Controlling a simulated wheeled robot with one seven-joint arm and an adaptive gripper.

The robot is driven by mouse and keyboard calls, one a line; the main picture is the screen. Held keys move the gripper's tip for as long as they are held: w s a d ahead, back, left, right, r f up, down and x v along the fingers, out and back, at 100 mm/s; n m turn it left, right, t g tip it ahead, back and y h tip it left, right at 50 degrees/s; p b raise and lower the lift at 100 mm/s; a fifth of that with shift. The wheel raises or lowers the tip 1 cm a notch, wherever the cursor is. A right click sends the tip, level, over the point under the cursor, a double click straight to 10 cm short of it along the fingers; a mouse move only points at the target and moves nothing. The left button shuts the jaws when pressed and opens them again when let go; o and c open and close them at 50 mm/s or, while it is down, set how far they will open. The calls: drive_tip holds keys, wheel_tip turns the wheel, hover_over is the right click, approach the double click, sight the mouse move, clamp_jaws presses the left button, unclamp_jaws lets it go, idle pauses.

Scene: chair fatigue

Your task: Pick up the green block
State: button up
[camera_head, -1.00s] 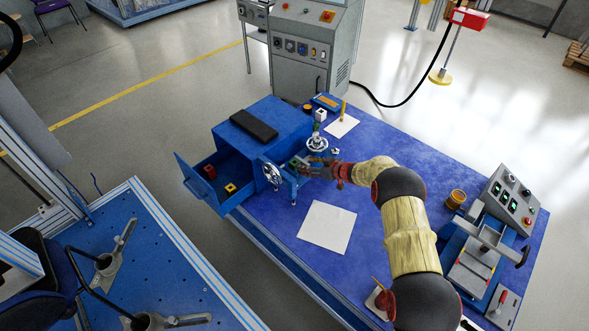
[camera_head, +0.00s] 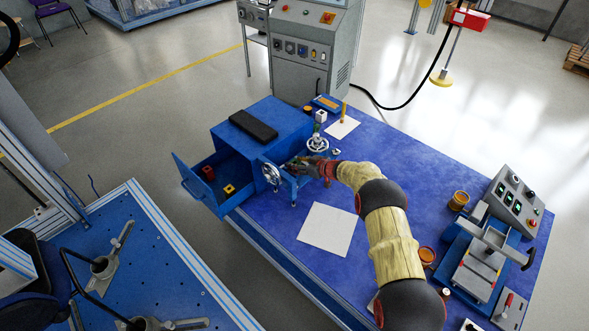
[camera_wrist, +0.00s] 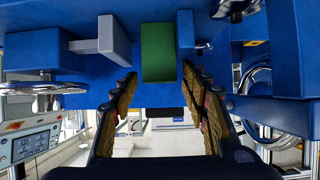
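The green block (camera_wrist: 158,52) shows in the upper middle of the wrist view, between a grey jaw piece on its left and a grey-blue one on its right, on the blue vise (camera_wrist: 60,50). My gripper (camera_wrist: 158,76) is open, with one finger to each side of the block's near end. Whether the fingers touch the block I cannot tell. In the head view my gripper (camera_head: 300,166) is at the small blue vise (camera_head: 289,186) by the handwheel, and it hides the block there.
A blue cabinet (camera_head: 285,128) with an open drawer (camera_head: 212,198) holding a red and a yellow piece stands left of my gripper. A handwheel (camera_head: 271,174) is close by. A white sheet (camera_head: 327,229) lies on the blue table. A control box (camera_head: 512,200) stands at right.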

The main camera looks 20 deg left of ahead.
drive_tip(key=c, duration=1)
clamp_jaws()
drive_tip(key=shift+r, duration=0.1)
